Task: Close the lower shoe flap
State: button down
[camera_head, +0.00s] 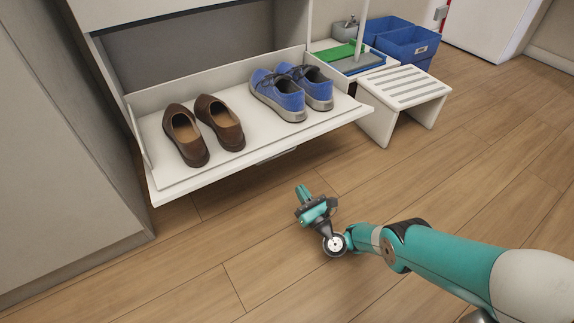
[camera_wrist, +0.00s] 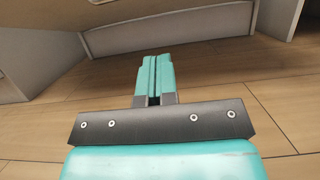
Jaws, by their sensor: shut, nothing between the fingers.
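The lower shoe flap (camera_head: 235,165) is open, tipped out from the white cabinet as a nearly level shelf. A pair of brown shoes (camera_head: 203,131) stands on its left part and a pair of blue shoes (camera_head: 291,91) on its right part. My gripper (camera_head: 303,191) is shut and empty, low over the floor in front of the flap and apart from it. In the wrist view the two teal fingers (camera_wrist: 154,75) lie together, pointing toward the cabinet. The flap's underside (camera_wrist: 40,18) seems to show at the upper left there.
A white slatted stool (camera_head: 405,88) stands right of the flap, close to its right end. Behind it are a tray with a green item (camera_head: 343,56) and blue bins (camera_head: 405,45). A grey cabinet side (camera_head: 60,150) bounds the left. The wooden floor in front is clear.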

jog(key=w+a+r+b, duration=0.3)
jog(key=w+a+r, duration=0.1)
jog(key=w+r, duration=0.1)
jog(key=shift+x, duration=1)
jog(key=shift+w+d, duration=0.1)
jog(key=shift+d, duration=0.15)
